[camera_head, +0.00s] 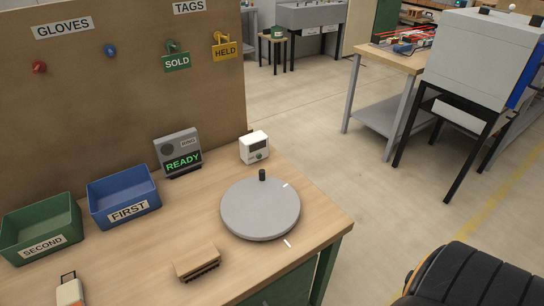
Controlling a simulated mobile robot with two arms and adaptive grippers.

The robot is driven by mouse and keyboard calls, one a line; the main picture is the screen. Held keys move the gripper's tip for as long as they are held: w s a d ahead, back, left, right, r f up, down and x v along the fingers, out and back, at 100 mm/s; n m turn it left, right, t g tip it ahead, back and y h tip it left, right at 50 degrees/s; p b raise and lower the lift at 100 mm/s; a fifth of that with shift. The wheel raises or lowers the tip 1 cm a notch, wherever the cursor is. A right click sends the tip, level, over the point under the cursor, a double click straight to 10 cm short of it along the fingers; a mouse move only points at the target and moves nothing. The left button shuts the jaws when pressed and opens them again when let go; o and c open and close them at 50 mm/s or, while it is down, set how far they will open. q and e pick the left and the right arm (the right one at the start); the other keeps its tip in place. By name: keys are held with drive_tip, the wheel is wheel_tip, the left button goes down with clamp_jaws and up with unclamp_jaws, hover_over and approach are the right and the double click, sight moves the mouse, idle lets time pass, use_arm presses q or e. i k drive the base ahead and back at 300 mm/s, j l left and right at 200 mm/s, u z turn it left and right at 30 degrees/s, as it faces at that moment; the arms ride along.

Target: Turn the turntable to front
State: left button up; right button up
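The turntable (260,212) is a round grey disc lying flat on the wooden workbench, near its right end. A short black knob (262,175) stands upright at the disc's far edge. One white mark (285,184) shows at the disc's far right edge. Another white mark (288,243) lies on the bench just off the disc's near right edge. No gripper is in view, and nothing touches the turntable.
On the workbench (140,258) are a brush (197,262), a blue FIRST bin (124,196), a green SECOND bin (40,228), a READY display (178,153) and a small white device (254,147). A brown board (110,90) rises behind. Bench around the turntable's near side is clear.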

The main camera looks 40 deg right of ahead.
sight(261, 206)
drive_tip(key=z, duration=1.05)
drive_tip(key=l+u, duration=0.25)
